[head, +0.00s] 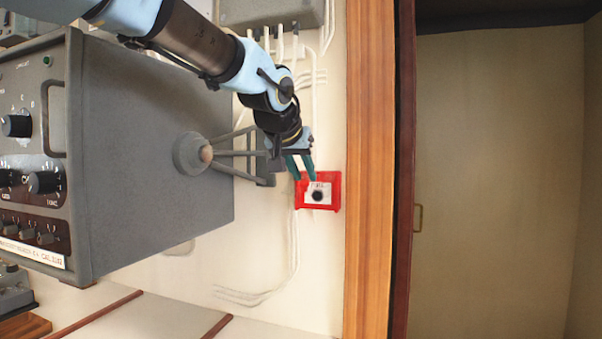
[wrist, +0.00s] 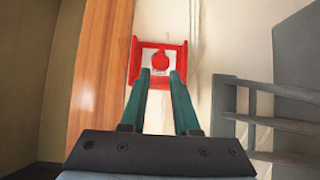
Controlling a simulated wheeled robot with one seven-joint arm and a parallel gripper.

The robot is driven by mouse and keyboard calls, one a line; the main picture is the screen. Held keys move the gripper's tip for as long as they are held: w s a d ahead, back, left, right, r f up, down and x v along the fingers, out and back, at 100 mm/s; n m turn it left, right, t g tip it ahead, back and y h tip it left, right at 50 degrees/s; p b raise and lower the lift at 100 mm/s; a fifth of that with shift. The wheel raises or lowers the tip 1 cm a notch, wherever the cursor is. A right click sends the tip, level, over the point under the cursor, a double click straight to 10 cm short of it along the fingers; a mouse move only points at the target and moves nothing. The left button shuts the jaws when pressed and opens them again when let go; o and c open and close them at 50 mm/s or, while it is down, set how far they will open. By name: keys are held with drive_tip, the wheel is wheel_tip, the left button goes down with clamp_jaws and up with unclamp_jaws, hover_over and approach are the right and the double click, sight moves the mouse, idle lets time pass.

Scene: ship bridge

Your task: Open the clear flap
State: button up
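A red call-point box (head: 335,193) is fixed on the pale wall, with a white face and a dark round button. My gripper (head: 303,173) is at the upper left edge of the box in the head view. In the wrist view my gripper (wrist: 160,74) has its two green fingers apart, with nothing seen between them, and their tips overlap the box's near edge. Contact cannot be told.
A large grey equipment cabinet (head: 150,150) with knobs stands on the left. Grey bracket bars (head: 235,153) reach from it towards the wall near the box. White cables run down the wall. A wooden frame (head: 370,150) and a doorway lie right of the box.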

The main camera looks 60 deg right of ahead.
drive_tip(key=o, duration=0.4)
drive_tip(key=shift+a, duration=0.1)
drive_tip(key=b+v, duration=0.3)
drive_tip(key=v, duration=0.7)
drive_tip(key=shift+a+r, duration=0.2)
drive_tip(key=shift+a, duration=0.05)
drive_tip(key=shift+s, duration=0.1)
drive_tip(key=shift+c, duration=0.2)
